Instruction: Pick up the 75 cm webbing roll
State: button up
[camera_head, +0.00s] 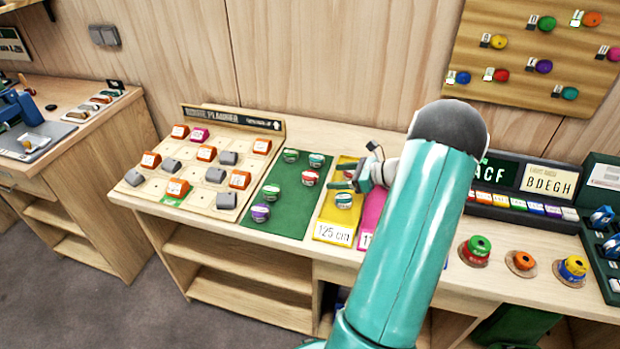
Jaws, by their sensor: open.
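Small webbing rolls lie on coloured mats on the bench. A red-topped roll (310,178), a purple roll (260,212) and several others are on the green mat (288,222). A teal-topped roll (343,200) lies on the yellow mat (325,217), whose card reads 125 cm. I cannot read any roll's length, so I cannot tell which is the 75 cm one. My gripper (350,177) is open over the yellow mat, seen small past my teal arm. It looks empty, but part of it is hidden. A pink mat (366,233) is mostly behind my arm.
A route planner board (203,202) with coloured blocks stands left of the mats. Coloured spools (479,247) on round bases and a letter display (548,182) are to the right. A pegboard (540,60) hangs on the wall. Another bench (85,150) is at far left.

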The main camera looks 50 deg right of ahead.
aim_at(314, 176)
jog(key=x, duration=0.9)
jog(key=shift+d+r, duration=0.1)
jog(key=shift+d, duration=0.1)
jog(key=c, duration=1.1)
jog(key=shift+r, duration=0.1)
